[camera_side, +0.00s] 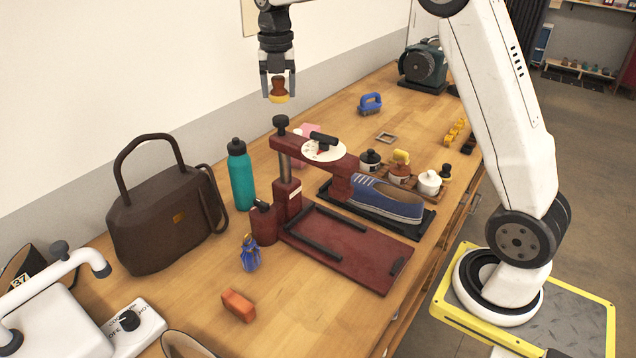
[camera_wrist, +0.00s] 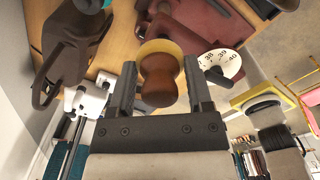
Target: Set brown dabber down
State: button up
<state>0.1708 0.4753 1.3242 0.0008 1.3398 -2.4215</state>
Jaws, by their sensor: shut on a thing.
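The brown dabber (camera_side: 278,88) has a brown knob handle and a yellowish pad at its lower end. My gripper (camera_side: 278,84) is shut on it and holds it upright in the air, well above the bench, near the wall. In the wrist view the dabber (camera_wrist: 158,80) sits between the two dark fingers of my gripper (camera_wrist: 160,85), with its pad pointing away from the palm. A wooden tray (camera_side: 440,192) on the bench holds small jars with black (camera_side: 370,161), brown (camera_side: 399,174) and white (camera_side: 429,183) bodies or lids, and other dabbers stand at it.
Bare wood lies near the blue brush.

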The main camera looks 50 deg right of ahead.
jog(key=s+a+f+n, duration=0.1)
jog(key=s+a+f, duration=0.4)
jog(key=a, duration=0.5)
jog(key=s+a+f, duration=0.5)
jog(key=a, duration=0.6)
jog(key=n, duration=0.5)
send_over(335, 317)
notch_tip(335, 317, down, 13)
jog(key=shift+f, duration=2)
jog(key=shift+f, duration=0.15)
jog(key=shift+f, duration=1.85)
